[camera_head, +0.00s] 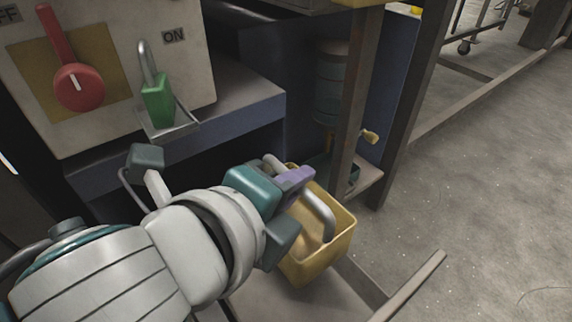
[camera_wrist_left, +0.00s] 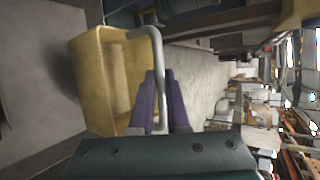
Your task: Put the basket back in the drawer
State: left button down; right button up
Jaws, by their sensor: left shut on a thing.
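A yellow basket (camera_head: 322,245) with a grey bar handle (camera_head: 318,214) hangs at the end of my left arm in the head view. My left gripper (camera_head: 298,182), with purple fingers, is shut on the handle. In the left wrist view, the purple fingertips (camera_wrist_left: 160,100) sit on either side of the grey handle, and the yellow basket (camera_wrist_left: 97,80) is to their left. The basket's inside looks empty where it shows. The drawer cannot be made out for certain; a dark opening (camera_head: 215,165) lies under the blue-edged shelf. My right gripper is not in view.
A control box with a red knob (camera_head: 79,87) and a green padlock (camera_head: 157,100) stands on the shelf (camera_head: 240,100) at upper left. A brown post (camera_head: 353,110) rises close behind the basket. A low beam (camera_head: 410,287) lies at lower right. Open floor (camera_head: 490,180) spreads right.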

pick_arm(q)
notch_tip(320, 180, down, 18)
jog(key=b, duration=1.1)
jog(key=shift+r+b, duration=0.2)
jog(key=shift+b, duration=0.15)
jog(key=c, duration=0.9)
grip_release()
jog(key=shift+s, duration=0.15)
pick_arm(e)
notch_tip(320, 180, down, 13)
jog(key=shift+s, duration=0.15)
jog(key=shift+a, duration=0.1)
pick_arm(q)
jog(key=p+v, duration=0.7)
jog(key=v, duration=0.5)
jog(key=shift+r, duration=0.2)
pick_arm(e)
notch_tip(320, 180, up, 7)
